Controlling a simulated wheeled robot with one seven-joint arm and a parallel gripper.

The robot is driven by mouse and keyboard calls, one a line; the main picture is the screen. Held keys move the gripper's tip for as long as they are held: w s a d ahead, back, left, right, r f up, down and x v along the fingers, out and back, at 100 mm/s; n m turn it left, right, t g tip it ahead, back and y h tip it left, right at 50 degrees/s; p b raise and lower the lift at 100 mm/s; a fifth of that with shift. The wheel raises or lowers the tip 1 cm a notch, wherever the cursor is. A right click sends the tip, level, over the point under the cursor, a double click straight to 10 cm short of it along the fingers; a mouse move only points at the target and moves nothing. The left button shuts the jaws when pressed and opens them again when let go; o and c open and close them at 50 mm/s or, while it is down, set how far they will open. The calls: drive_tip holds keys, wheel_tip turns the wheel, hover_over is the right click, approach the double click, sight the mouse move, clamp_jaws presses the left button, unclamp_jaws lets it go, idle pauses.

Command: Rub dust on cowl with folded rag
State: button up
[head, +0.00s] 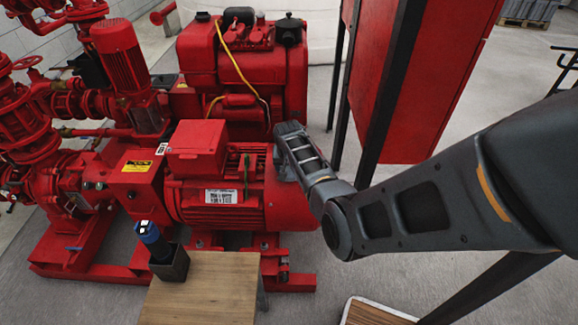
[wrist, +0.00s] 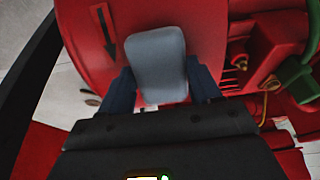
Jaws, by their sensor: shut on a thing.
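The red motor's end cowl (head: 283,192) is at the right end of the red motor in the head view. It also fills the upper middle of the wrist view (wrist: 202,35), with a dark arrow on its surface. My gripper (wrist: 160,85) is shut on a grey-blue folded rag (wrist: 157,58). The rag lies over the cowl and looks to be against it, though contact is hard to confirm. In the head view my gripper (head: 285,160) is at the cowl's upper right side. I cannot make out dust on the cowl.
A wooden table (head: 205,290) stands in front, holding a dark square holder (head: 171,264) with a blue-and-black bottle-like item (head: 151,238). A black post (head: 390,90) and red cabinet (head: 430,80) stand close to my arm. A larger red engine (head: 245,70) is behind.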

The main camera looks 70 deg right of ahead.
drive_tip(key=shift+p+v, duration=3)
drive_tip(key=shift+p, duration=0.15)
drive_tip(key=p+v, duration=0.3)
